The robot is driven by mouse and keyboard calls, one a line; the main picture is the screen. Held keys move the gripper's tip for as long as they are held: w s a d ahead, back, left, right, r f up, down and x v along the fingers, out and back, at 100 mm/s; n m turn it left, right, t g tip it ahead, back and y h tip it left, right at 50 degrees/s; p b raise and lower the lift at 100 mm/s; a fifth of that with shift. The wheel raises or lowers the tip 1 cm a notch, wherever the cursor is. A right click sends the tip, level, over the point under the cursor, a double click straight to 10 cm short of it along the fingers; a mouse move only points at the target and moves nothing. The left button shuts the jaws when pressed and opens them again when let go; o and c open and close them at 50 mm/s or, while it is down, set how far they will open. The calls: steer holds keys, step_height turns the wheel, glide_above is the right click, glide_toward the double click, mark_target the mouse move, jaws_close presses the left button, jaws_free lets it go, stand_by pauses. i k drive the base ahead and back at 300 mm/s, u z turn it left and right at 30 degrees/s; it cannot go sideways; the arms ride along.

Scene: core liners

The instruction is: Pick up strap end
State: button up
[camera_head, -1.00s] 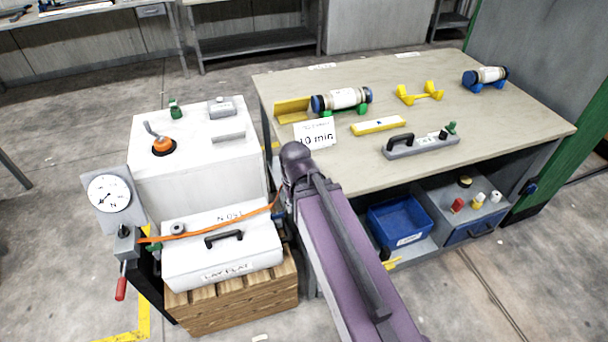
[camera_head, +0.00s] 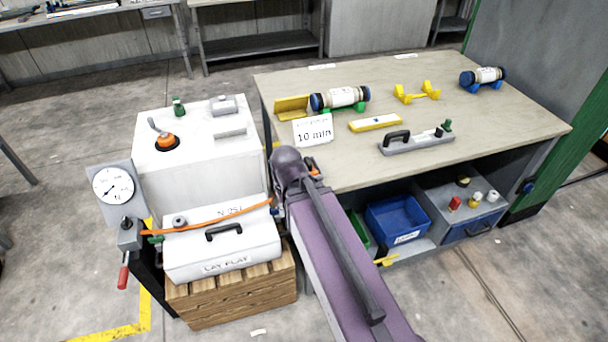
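An orange strap (camera_head: 215,217) lies across the top of a white box lid (camera_head: 222,255) labelled "LAY FLAT". Its left part runs to the grey fixture with the round dial gauge (camera_head: 113,186). Its right part reaches to beside my arm, near a small dark piece at the right of the lid, and I cannot make out the very end. My purple arm rises from the bottom and covers the area right of the lid. My gripper is hidden behind the arm; only small orange and dark parts show beside its far joint, and I cannot tell what they are.
A wooden crate (camera_head: 232,292) supports the lid box. A larger white box (camera_head: 196,150) with an orange-capped port stands behind. The workbench (camera_head: 470,120) at right holds core tubes, yellow cradles, a yellow level and a "10 min" card. A blue bin (camera_head: 398,220) sits below it.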

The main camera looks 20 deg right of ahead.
mark_target(313, 170)
steer(key=u, duration=0.05)
steer(key=k, duration=1.35)
steer(key=z, duration=0.6)
steer(key=i, duration=1)
steer(key=z, duration=0.05)
